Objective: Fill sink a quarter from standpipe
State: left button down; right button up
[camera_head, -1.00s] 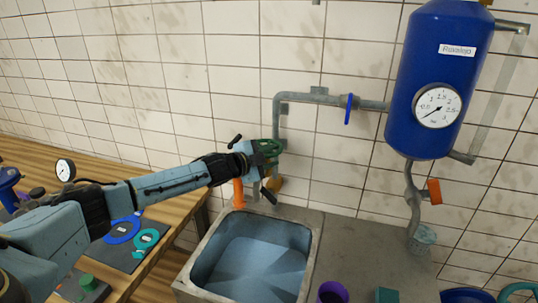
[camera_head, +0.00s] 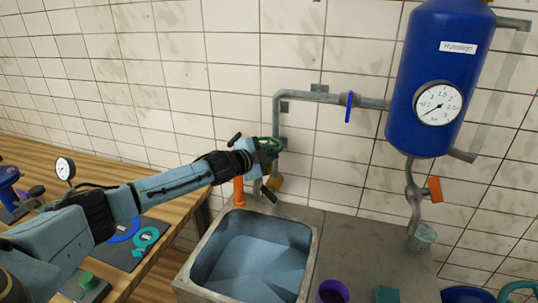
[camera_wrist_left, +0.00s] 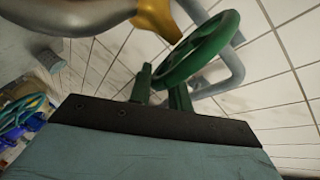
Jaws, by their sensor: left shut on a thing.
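The sink (camera_head: 312,262) is a grey stone basin at lower centre in the head view. Its inside (camera_head: 255,258) looks blue, like water, but I cannot read the level exactly. The standpipe (camera_head: 277,115) is a grey pipe coming down the wall behind it. A green handwheel (camera_head: 268,145) sits low on the pipe above a brass part (camera_head: 275,183). My left gripper (camera_head: 262,152) is shut on the green handwheel. In the left wrist view the handwheel (camera_wrist_left: 205,47) shows beyond the jaws (camera_wrist_left: 162,88), beside the brass part (camera_wrist_left: 158,16). My right gripper is not visible.
A blue tank (camera_head: 432,75) with a round gauge (camera_head: 438,103) hangs at right. A blue lever (camera_head: 349,107) is on the pipe. An orange upright piece (camera_head: 238,190) stands behind the sink. A purple cup (camera_head: 332,292) is at the front. A wooden bench (camera_head: 175,207) lies left.

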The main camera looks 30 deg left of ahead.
pick_arm(q)
jog(key=shift+w+d+f+n+y+b, duration=0.1)
jog(key=shift+d+f+n+y+b, duration=0.45)
jog(key=shift+y, duration=0.35)
jog(key=shift+w+d+n+y+b, duration=0.1)
jog(key=shift+w+n+y+b, duration=0.2)
jog(key=shift+n+y, duration=0.35)
jog(key=shift+w+d+n+y+b, duration=0.1)
jog(key=shift+n+y+b, duration=0.35)
jog(key=shift+y, duration=0.3)
jog(key=shift+w+n+g+y+b, duration=0.15)
jog(key=shift+w+n+y+b, duration=0.1)
jog(key=shift+n+y, duration=0.4)
jog(key=shift+w+n+g+y+b, duration=0.15)
jog(key=shift+n+y+b, duration=0.2)
jog(key=shift+y, duration=0.4)
jog(key=c, duration=1.5)
grip_release()
jog(key=shift+c, duration=0.2)
jog(key=shift+o, duration=0.7)
jog(key=shift+r, duration=0.15)
jog(key=shift+w, duration=0.1)
jog(key=shift+a+r, duration=0.1)
jog(key=shift+r, duration=0.05)
